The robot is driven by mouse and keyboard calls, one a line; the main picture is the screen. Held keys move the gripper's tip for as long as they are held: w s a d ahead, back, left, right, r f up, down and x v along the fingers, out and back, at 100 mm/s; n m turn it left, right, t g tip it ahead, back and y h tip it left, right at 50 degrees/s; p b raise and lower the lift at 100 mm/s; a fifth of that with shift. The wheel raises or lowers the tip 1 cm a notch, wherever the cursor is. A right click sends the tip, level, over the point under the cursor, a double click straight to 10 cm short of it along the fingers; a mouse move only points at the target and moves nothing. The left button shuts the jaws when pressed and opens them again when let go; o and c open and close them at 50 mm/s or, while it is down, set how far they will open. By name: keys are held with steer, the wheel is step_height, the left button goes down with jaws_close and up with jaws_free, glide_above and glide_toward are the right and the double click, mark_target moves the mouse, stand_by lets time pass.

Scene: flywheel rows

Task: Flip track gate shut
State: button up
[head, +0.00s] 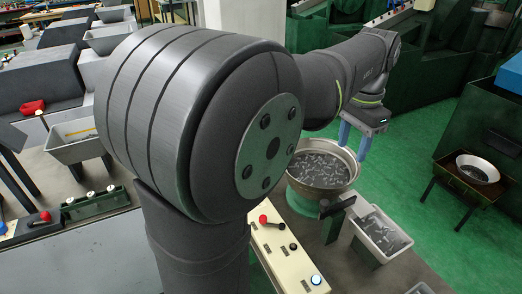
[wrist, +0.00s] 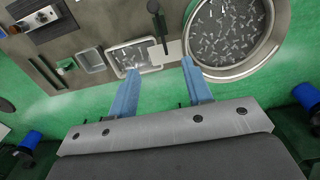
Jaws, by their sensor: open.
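A short pale track (head: 338,207) leads from the round feeder bowl (head: 292,186) toward a bin of parts. The track (wrist: 170,49) also shows in the wrist view, between bowl and bin. A dark bar with a rounded end (wrist: 158,25) stands across the track and looks like the gate; a dark piece (head: 325,208) shows there in the head view. I cannot tell whether the gate is open or shut. My gripper (head: 353,146) has two blue fingers, spread apart and empty, above the bowl's far right side. In the wrist view its fingertips (wrist: 158,66) flank the track's near end.
A grey bin of parts (head: 383,238) stands by the track's end. A cream control box (head: 285,255) with a red-knobbed lever (head: 264,220) and a lit button is left of it. Green floor (head: 425,165) is free at right, before a stand with a bowl (head: 478,168).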

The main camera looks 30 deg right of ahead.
steer(key=shift+w+a+f, duration=0.1)
steer(key=shift+a+f, duration=0.05)
steer(key=shift+f, duration=0.1)
steer(key=c, duration=0.3)
steer(key=a+f+n+g, duration=0.1)
steer(key=f, duration=0.1)
steer(key=w+a+f+n+g, duration=0.1)
steer(key=a+f+n, duration=0.1)
steer(key=w+a+f+n+g, duration=0.1)
steer(key=a+f, duration=0.1)
steer(key=f, duration=0.1)
steer(key=shift+w+n+g, duration=0.1)
steer(key=shift+n+g, duration=0.3)
jaws_close()
steer(key=w+a+f+n+g+h, duration=0.2)
steer(key=a+n+h, duration=0.5)
steer(key=n, duration=0.6)
steer(key=w+a+f+n+g+h, duration=0.2)
steer(key=w+a+f+n+h, duration=0.2)
steer(key=a+f+n+h, duration=0.3)
steer(key=shift+a+f+n+h, duration=0.25)
steer(key=shift+a+n+h, duration=0.6)
steer(key=shift+n, duration=2.05)
